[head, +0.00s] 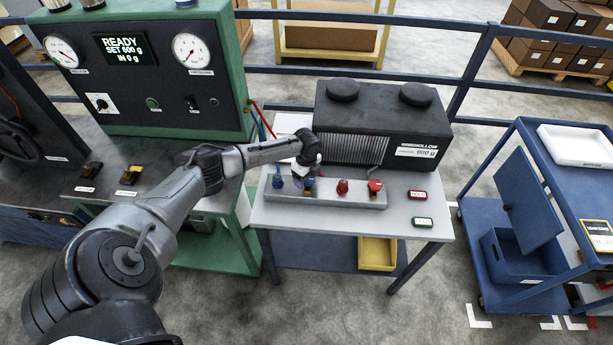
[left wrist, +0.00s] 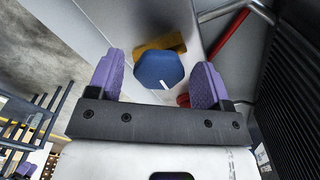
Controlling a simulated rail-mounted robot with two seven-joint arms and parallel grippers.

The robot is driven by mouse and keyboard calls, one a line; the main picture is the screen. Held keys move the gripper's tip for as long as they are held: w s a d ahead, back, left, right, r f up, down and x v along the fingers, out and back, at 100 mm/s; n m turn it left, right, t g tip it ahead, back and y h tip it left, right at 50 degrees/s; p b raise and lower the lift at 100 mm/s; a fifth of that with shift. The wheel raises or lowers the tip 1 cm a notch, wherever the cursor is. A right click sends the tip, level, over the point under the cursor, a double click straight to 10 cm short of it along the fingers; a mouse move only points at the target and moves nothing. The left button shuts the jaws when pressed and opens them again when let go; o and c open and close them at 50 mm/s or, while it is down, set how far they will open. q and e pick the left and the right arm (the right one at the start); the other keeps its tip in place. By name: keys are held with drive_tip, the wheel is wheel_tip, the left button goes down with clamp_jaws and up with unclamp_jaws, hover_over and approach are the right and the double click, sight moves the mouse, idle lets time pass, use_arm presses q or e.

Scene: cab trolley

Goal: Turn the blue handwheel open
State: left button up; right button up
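The blue handwheel (left wrist: 158,70) shows in the left wrist view as a blue faceted cap with a white line, with a yellow part beside it. My left gripper (left wrist: 160,64) has its purple fingers open, one on each side of the handwheel, with a visible gap to each. In the head view my left gripper (head: 304,183) is over the grey valve block (head: 360,200) and mostly hides what is under it. A small blue part (head: 278,182) stands at the left end of that block.
Two red knobs (head: 342,187) stand on the block to the right. A blue trolley (head: 530,205) stands at the right; a yellow bin (head: 378,254) is below.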

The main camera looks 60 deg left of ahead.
use_arm(q)
drive_tip(key=c, duration=0.8)
drive_tip(key=shift+r+n+p, duration=0.2)
drive_tip(key=shift+n+p, duration=1)
drive_tip(key=shift+p, duration=0.15)
drive_tip(key=shift+c, duration=0.2)
drive_tip(key=n+p, duration=0.4)
drive_tip(key=n, duration=0.1)
drive_tip(key=shift+s+d, duration=0.15)
drive_tip(key=n+p, duration=0.3)
drive_tip(key=n, duration=0.2)
drive_tip(key=shift+d+n, duration=0.15)
drive_tip(key=shift+n, duration=0.25)
drive_tip(key=n+p, duration=0.1)
drive_tip(key=n, duration=0.2)
drive_tip(key=shift+d+f+n, duration=0.1)
drive_tip(key=shift+n, duration=0.3)
drive_tip(key=shift+n+p, duration=0.3)
drive_tip(key=shift+p, duration=0.05)
drive_tip(key=shift+n, duration=0.3)
drive_tip(key=o, duration=0.9)
drive_tip(key=shift+f, duration=0.1)
